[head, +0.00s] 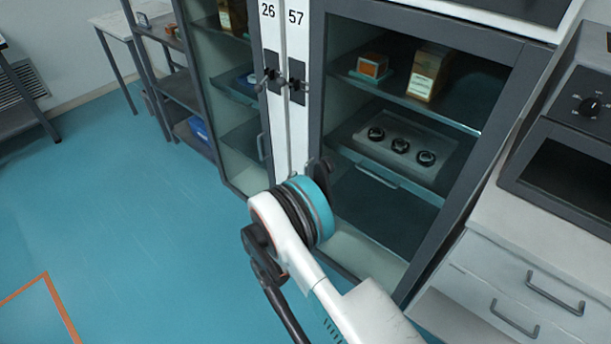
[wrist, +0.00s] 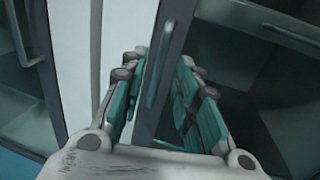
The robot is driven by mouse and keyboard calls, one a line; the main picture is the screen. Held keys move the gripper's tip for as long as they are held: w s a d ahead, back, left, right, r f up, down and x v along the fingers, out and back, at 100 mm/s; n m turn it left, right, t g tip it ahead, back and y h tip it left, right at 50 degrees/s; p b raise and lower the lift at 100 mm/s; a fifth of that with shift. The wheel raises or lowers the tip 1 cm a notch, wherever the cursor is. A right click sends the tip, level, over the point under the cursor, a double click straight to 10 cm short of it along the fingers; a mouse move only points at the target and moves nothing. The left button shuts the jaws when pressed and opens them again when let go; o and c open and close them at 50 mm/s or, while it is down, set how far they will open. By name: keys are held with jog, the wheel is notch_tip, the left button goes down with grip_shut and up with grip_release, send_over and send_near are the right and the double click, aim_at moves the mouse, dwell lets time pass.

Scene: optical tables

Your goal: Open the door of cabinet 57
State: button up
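Cabinet 57 is marked by the number label (head: 296,17) on a white strip. Its door (head: 316,85) has a dark grey frame with a glass pane and looks shut. In the wrist view, its vertical bar handle (wrist: 159,62) stands on the dark door frame. My gripper (wrist: 165,78) is open, with teal-padded fingers on either side of the handle's line. The handle shows in the gap between the fingers, nearer the left one; I cannot tell whether they touch. In the head view, my arm's wrist hides most of the gripper and the handle.
Cabinet 26 (head: 268,12) is on the left, with its own handle (head: 260,147). Dark latches (head: 297,84) sit on the white strips. Behind the glass are boxes (head: 428,72) and a panel with black knobs (head: 400,146). A drawer unit (head: 520,290) stands right. Blue floor is clear left.

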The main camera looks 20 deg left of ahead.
jog(key=shift+w+d+b, duration=0.2)
jog(key=shift+w, duration=0.65)
jog(key=shift+w+d+b, duration=0.15)
jog(key=shift+w+b, duration=0.1)
jog(key=shift+w, duration=0.65)
jog(key=shift+w+d+b, duration=0.2)
jog(key=shift+w, duration=0.65)
grip_shut()
